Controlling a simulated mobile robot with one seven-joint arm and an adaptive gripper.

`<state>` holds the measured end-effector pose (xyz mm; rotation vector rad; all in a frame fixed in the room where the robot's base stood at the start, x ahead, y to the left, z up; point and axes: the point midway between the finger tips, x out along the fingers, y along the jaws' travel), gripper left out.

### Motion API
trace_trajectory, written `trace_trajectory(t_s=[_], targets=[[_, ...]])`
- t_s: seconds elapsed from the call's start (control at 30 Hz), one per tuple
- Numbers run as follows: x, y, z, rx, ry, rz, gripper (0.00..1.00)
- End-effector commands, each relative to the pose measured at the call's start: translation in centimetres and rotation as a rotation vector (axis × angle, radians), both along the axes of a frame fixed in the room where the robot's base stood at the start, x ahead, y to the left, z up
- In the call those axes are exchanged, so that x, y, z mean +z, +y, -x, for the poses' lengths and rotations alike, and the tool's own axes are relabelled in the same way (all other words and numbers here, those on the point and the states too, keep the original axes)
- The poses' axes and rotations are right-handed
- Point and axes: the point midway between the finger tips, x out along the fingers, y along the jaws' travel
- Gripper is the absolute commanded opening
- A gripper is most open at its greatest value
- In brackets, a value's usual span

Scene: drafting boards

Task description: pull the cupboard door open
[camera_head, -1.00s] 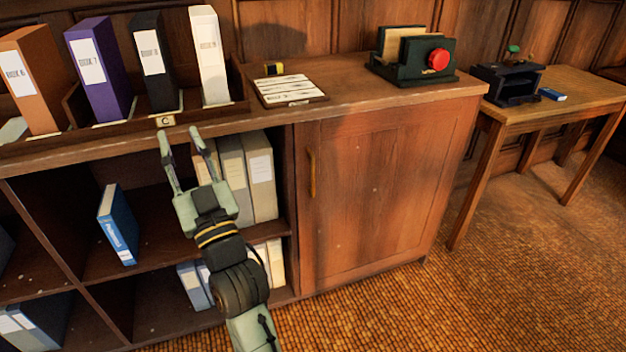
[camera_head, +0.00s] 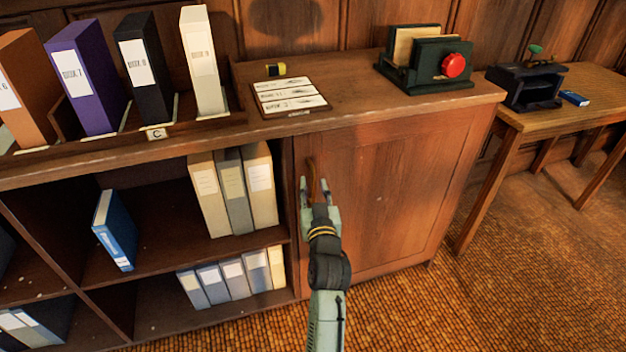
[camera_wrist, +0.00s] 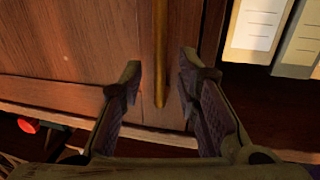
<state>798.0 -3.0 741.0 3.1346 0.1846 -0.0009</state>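The cupboard door (camera_head: 385,200) is a brown wooden panel at the right of the shelf unit, and it is closed. Its thin brass handle (camera_head: 312,180) runs upright near the door's left edge. My gripper (camera_head: 316,186) is at the handle in the head view. In the wrist view, the handle (camera_wrist: 160,55) lies between the two spread fingers of my gripper (camera_wrist: 158,88). There is a visible gap on both sides of the handle, so the fingers are open around its line. How deep the handle sits between them is hard to tell.
Open shelves with several binders (camera_head: 232,190) are left of the door. The cabinet top (camera_head: 350,98) carries a letter rack (camera_head: 425,65) and a label board (camera_head: 288,96). A side table (camera_head: 530,118) stands to the right. The carpet (camera_head: 480,300) before the door is clear.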

Motion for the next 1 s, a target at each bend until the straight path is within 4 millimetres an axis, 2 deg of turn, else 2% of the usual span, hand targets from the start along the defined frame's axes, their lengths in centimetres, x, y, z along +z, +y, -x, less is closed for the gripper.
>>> trace_trajectory(t_s=[0.1, 0.2, 0.5, 0.93, 1.0], targets=[[0.1, 0.2, -1.4, 0.001, 0.000, 0.000, 0.30], [0.1, 0.3, -2.0, 0.000, -0.001, 0.000, 0.30], [0.0, 0.3, -2.3, 0.000, -0.001, 0.000, 0.30], [0.0, 0.3, -2.2, 0.000, -0.001, 0.000, 0.02], [0.0, 0.3, -2.2, 0.000, -0.001, 0.000, 0.00]])
